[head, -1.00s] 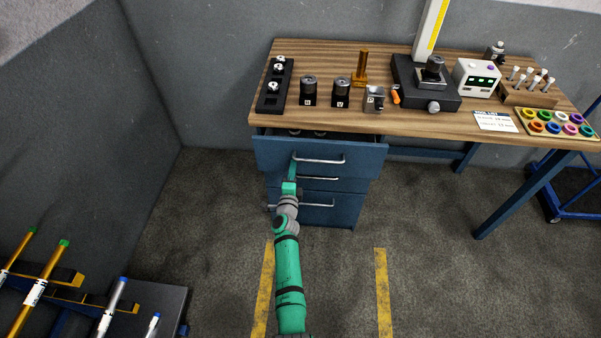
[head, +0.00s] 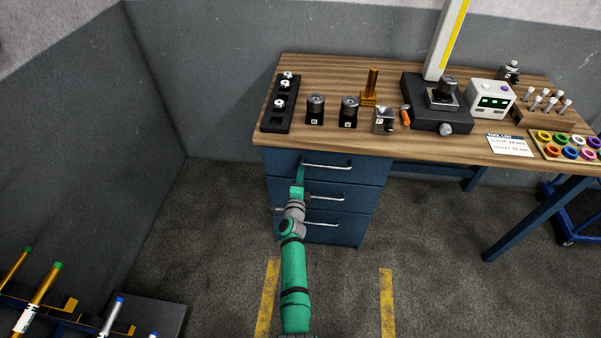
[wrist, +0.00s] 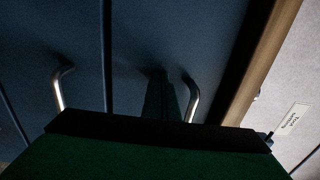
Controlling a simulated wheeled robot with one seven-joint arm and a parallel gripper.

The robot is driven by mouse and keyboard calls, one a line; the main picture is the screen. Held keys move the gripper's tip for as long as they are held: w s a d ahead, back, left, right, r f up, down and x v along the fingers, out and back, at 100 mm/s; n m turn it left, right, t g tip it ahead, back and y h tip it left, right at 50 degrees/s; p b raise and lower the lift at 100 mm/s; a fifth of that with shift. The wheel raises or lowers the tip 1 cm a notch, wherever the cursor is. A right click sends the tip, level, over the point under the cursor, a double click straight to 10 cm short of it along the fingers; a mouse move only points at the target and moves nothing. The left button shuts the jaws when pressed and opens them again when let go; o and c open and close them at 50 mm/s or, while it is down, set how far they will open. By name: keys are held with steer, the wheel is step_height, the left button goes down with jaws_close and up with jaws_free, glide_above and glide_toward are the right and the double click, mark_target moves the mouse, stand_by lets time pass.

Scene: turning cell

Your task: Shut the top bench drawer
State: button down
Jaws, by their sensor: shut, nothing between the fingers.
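The top bench drawer (head: 350,170) is the uppermost of three blue drawers under the left end of the wooden bench. Its front sits flush with the drawers below, under the bench top. Its silver bar handle (head: 327,166) also shows in the wrist view (wrist: 192,102). My gripper (head: 301,172) is shut and empty, its fingers against or very near the drawer front by the handle's left end. In the wrist view its fingertips (wrist: 158,80) meet the dark blue front beside the handle. Whether they touch is hard to tell.
The middle drawer handle (head: 325,197) and bottom drawer handle (head: 320,224) stick out below. The bench top (head: 330,138) overhangs above, holding gauges and a black rack (head: 281,115). Bar stock (head: 40,295) stands at lower left. The floor before the drawers is clear.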

steer(key=shift+w+d+r, duration=0.25)
steer(key=s+a, duration=0.1)
steer(key=s, duration=1.3)
steer(key=shift+s+f, duration=0.25)
steer(key=shift+s, duration=0.05)
